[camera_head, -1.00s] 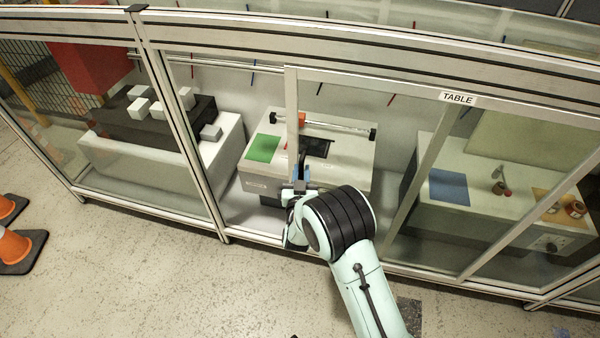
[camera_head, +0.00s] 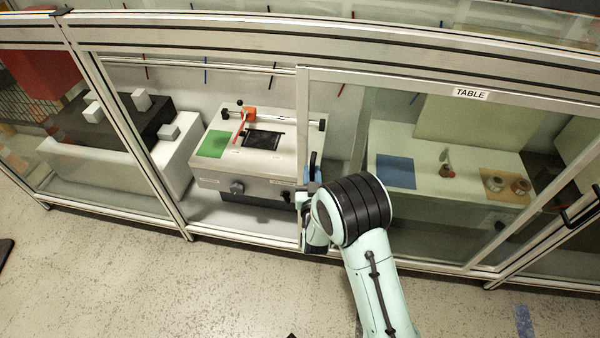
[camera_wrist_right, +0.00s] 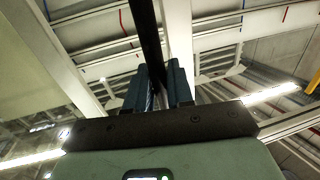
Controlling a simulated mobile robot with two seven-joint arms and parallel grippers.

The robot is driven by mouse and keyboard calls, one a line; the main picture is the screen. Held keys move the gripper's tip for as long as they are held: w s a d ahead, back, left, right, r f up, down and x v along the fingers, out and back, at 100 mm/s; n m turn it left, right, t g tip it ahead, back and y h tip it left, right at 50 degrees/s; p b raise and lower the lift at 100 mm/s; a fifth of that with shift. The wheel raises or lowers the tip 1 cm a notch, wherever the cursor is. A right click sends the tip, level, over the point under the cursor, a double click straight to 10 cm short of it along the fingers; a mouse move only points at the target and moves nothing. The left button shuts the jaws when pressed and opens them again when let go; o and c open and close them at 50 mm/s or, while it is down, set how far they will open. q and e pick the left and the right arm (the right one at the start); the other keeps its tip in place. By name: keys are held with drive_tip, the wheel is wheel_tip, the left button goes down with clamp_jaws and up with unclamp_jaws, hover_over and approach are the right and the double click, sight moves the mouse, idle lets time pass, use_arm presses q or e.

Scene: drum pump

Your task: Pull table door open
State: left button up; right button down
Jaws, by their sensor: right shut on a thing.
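The table door (camera_head: 302,120) is a framed clear sliding panel with a "TABLE" label (camera_head: 471,93) on the frame above it. My right gripper (camera_head: 312,178) is at this upright, shut on the black door handle (camera_head: 314,160). In the right wrist view the two fingers (camera_wrist_right: 158,80) close around the dark handle bar (camera_wrist_right: 148,30). The fingers partly hide the handle. My left gripper is not in view.
Through the opening stands a grey bench (camera_head: 250,160) with a green square (camera_head: 213,144) and an orange clamp. Behind the door glass is a table with a blue mat (camera_head: 396,172) and small parts. A fixed post (camera_head: 130,140) bounds the opening on the left. The floor in front is clear.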

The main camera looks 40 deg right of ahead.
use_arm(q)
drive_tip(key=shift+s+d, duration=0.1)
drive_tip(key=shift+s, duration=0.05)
use_arm(e)
drive_tip(key=shift+s+d+f, duration=0.1)
drive_tip(key=shift+s+d, duration=0.55)
drive_tip(key=shift+s, duration=0.2)
drive_tip(key=shift+s+d+f, duration=0.1)
drive_tip(key=shift+s+d, duration=0.5)
drive_tip(key=shift+s, duration=0.2)
drive_tip(key=c, duration=1.2)
unclamp_jaws()
drive_tip(key=shift+o, duration=0.2)
drive_tip(key=shift+r, duration=0.1)
drive_tip(key=p, duration=0.6)
approach(325, 166)
drive_tip(key=v, duration=0.7)
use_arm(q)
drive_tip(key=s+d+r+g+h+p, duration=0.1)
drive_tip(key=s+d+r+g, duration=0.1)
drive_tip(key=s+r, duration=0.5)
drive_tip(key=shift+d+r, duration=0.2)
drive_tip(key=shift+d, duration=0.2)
use_arm(e)
drive_tip(key=shift+s+a, duration=0.2)
drive_tip(key=shift+s, duration=0.1)
